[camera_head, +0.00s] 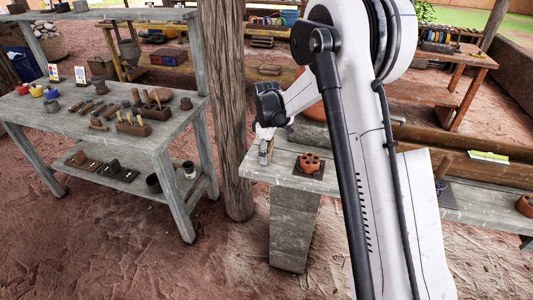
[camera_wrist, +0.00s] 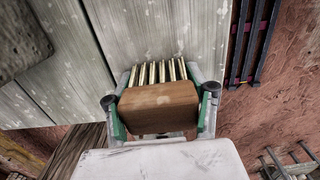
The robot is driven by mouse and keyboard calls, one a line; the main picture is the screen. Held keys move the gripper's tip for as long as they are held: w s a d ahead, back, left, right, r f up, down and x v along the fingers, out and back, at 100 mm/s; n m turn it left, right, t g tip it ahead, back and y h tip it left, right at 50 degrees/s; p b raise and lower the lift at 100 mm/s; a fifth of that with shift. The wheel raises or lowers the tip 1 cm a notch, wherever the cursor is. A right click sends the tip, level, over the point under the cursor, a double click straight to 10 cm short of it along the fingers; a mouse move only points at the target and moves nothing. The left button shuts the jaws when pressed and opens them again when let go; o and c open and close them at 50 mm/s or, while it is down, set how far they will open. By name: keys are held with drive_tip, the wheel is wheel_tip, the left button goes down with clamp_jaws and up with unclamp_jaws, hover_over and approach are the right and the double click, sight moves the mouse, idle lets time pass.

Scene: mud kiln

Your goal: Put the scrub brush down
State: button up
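The scrub brush (camera_wrist: 158,104) shows in the wrist view as a brown wooden block with a row of pale bristles on its far side. My gripper (camera_wrist: 163,78) is shut on it, with a green-lined finger against each end. In the head view my gripper (camera_head: 266,150) is at the left end of the grey wooden bench (camera_head: 290,180). The brush is hard to make out there. The bristles point toward the grey boards; I cannot tell whether they touch them.
An orange clay piece with holes (camera_head: 310,161) sits on a dark square mat (camera_head: 308,172), right of my gripper. A wooden post (camera_head: 226,100) stands close on the left. A grey table (camera_head: 90,130) with tools is further left. Bare boards (camera_wrist: 160,35) show in the wrist view.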

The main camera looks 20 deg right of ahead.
drive_tip(key=o, duration=0.4)
wheel_tip(320, 180, up, 12)
drive_tip(key=shift+s+r+p, duration=0.1)
drive_tip(key=shift+r+p, duration=0.15)
drive_tip(key=shift+p, duration=0.4)
drive_tip(key=s+r+m+t, duration=0.25)
drive_tip(key=s+r, duration=0.35)
drive_tip(key=s, duration=0.3)
drive_tip(key=s+r+m+t, duration=0.1)
drive_tip(key=s+r+m, duration=0.2)
drive_tip(key=s+r, duration=0.5)
drive_tip(key=shift+s+f+m+t, duration=0.65)
drive_tip(key=shift+s+m, duration=0.4)
drive_tip(key=shift+s, duration=2.35)
drive_tip(key=shift+s+f+m+t, duration=0.7)
drive_tip(key=shift+s+m, duration=0.35)
drive_tip(key=shift+s, duration=2.3)
drive_tip(key=shift+s+f+m+t, duration=0.5)
drive_tip(key=shift+s+f+m, duration=0.4)
drive_tip(key=shift+s, duration=2.5)
